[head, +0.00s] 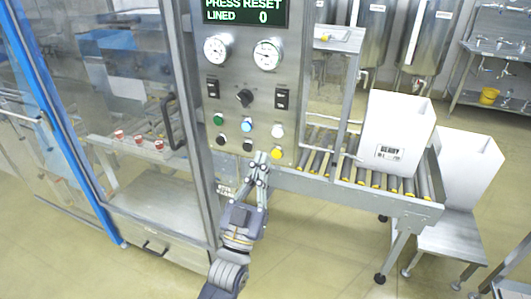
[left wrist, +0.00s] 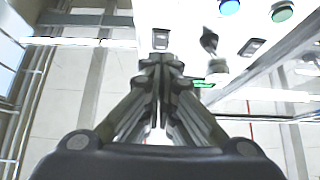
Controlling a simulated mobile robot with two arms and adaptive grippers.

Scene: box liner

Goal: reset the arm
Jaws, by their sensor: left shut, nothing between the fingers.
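The control panel (head: 243,112) of the box liner fills the centre of the head view. Its display (head: 246,12) reads "PRESS RESET" and "LINED 0". The small labels are unreadable. In the left wrist view, the closed fingers (left wrist: 161,62) point at the panel; contact cannot be told. My right gripper is out of view.
A roller conveyor (head: 345,170) runs right of the panel and carries a white box (head: 397,130). Another white box (head: 468,165) stands on a low metal stand at the far right. A door handle (head: 173,121) juts out left of the panel. The floor in front is clear.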

